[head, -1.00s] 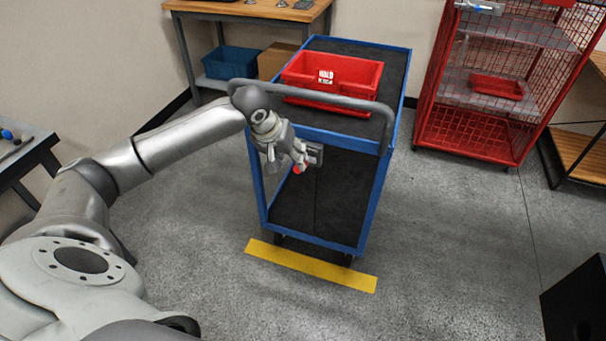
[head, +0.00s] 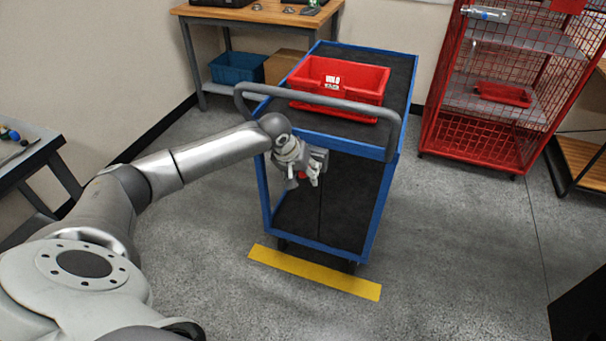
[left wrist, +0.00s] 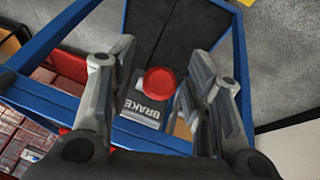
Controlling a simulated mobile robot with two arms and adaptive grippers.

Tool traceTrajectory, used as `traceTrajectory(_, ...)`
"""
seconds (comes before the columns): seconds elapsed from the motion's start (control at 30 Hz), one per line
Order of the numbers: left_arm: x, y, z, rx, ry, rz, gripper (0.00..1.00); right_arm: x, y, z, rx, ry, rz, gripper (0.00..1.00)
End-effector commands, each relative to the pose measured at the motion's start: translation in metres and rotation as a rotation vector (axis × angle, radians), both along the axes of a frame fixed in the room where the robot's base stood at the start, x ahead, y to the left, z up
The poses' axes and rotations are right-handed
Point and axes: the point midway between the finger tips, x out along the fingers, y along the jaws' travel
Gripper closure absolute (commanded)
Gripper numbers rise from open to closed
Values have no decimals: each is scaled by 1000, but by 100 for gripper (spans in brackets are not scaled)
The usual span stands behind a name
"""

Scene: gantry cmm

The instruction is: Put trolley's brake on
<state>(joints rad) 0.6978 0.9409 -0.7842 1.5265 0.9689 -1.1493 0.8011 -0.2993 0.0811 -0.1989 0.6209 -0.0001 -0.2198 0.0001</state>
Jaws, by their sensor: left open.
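The trolley (head: 385,205) has a blue frame, two dark decks and a grey push handle (head: 325,101). It stands behind a yellow floor strip. A grey brake box labelled BRAKE (left wrist: 143,108) with a round red knob (left wrist: 159,82) is on its near end; in the head view my gripper partly hides the box and knob. My left gripper (head: 304,183) is open at the near end, below the handle. In the left wrist view, its fingers (left wrist: 165,75) stand on either side of the knob, with gaps showing. I cannot tell how far the knob is pushed or pulled. My right gripper is not in view.
A red bin (head: 340,80) sits on the trolley's top deck. A yellow strip (head: 312,271) lies on the floor in front. A red mesh cage (head: 470,140) stands to the right, a wooden bench (head: 262,14) behind left. Floor right of the trolley is clear.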

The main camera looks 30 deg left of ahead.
Motion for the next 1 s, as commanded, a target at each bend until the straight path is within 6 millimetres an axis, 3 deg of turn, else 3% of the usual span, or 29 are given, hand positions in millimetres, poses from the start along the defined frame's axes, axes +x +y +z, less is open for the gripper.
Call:
traceTrajectory(0.23, 0, 0, -1, 0, 0, 0, 54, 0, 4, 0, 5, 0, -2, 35)
traceTrajectory(0.6, 0, 0, -1, 1, 1, -1, 100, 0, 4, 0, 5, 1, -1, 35)
traceTrajectory(1.0, -4, 0, -3, 6, -12, -1, 100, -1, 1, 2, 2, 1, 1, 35)
